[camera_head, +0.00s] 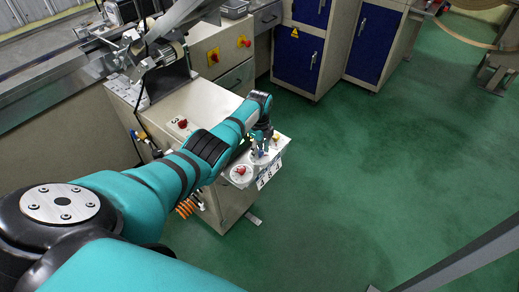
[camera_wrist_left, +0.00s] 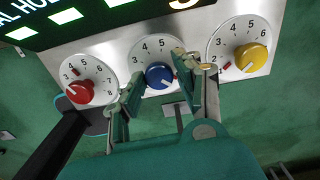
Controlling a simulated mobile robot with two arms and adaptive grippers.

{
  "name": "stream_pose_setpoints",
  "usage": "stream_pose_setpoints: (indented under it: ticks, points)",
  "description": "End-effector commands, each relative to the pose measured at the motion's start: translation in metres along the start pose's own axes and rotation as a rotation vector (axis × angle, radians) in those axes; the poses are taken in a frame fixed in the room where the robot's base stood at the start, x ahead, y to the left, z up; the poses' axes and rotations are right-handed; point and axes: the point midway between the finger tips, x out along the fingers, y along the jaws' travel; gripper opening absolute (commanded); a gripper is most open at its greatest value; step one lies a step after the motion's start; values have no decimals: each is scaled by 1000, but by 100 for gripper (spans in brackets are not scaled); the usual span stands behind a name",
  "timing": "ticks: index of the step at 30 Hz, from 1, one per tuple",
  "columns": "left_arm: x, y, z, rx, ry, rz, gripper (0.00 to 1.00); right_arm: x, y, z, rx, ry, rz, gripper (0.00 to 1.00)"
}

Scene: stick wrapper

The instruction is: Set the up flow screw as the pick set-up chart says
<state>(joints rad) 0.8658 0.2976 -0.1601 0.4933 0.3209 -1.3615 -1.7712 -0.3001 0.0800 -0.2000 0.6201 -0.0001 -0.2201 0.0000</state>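Three white numbered dials show in the left wrist view: one with a red knob (camera_wrist_left: 79,92), one with a blue knob (camera_wrist_left: 159,75) and one with a yellow knob (camera_wrist_left: 250,57). Each dial has a small red mark, and each knob a pale pointer line. My left gripper (camera_wrist_left: 158,68) is open, its fingers on either side of the blue knob; I cannot tell whether they touch it. In the head view the left gripper (camera_head: 260,138) is over the small panel and partly hides the dials. The red knob (camera_head: 240,171) is clear of it. No pick set-up chart is readable.
A white number sign (camera_head: 269,171) hangs on the panel's front edge. The machine cabinet (camera_head: 228,195) stands beneath my arm. Blue-doored cabinets (camera_head: 302,55) stand behind. Green floor (camera_head: 390,170) is open to the right.

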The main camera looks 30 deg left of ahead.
Motion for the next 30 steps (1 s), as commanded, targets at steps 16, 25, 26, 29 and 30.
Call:
stream_pose_setpoints:
  ticks: [16,25,26,29,30]
  points:
    - [-8,0,0,0,1,0,53,0,2,0,-1,0,2,53]
    - [-66,0,1,-1,-2,-3,53,0,0,0,0,0,0,53]
    - [-72,0,1,0,-2,-2,53,0,0,0,0,0,0,53]
    - [-92,0,0,0,0,-1,53,0,0,0,0,0,0,53]
    - [-98,0,0,0,-1,-1,53,0,0,0,0,0,0,53]
